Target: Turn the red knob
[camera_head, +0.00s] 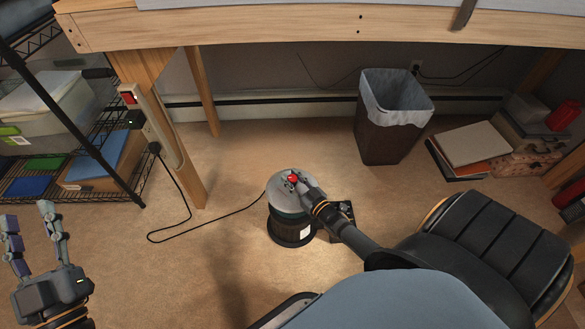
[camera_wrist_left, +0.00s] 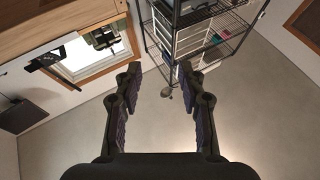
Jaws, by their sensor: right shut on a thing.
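The red knob (camera_head: 293,178) shows on the top of a round grey and black device (camera_head: 290,227) standing on the carpet in the head view. My right gripper (camera_head: 299,183) is over the device's top and shut on the red knob, with its fingers covering part of it. My left gripper (camera_head: 32,228) is at the lower left of the head view, open and empty, far from the device. Its spread fingers also show in the left wrist view (camera_wrist_left: 160,88), with nothing between them.
A wire shelf (camera_head: 70,120) with boxes stands at the left. A wooden desk edge (camera_head: 300,28) runs across the top. A waste bin (camera_head: 391,125) stands behind the device, and books (camera_head: 470,145) lie at the right. A black cable (camera_head: 200,222) crosses the carpet to the device.

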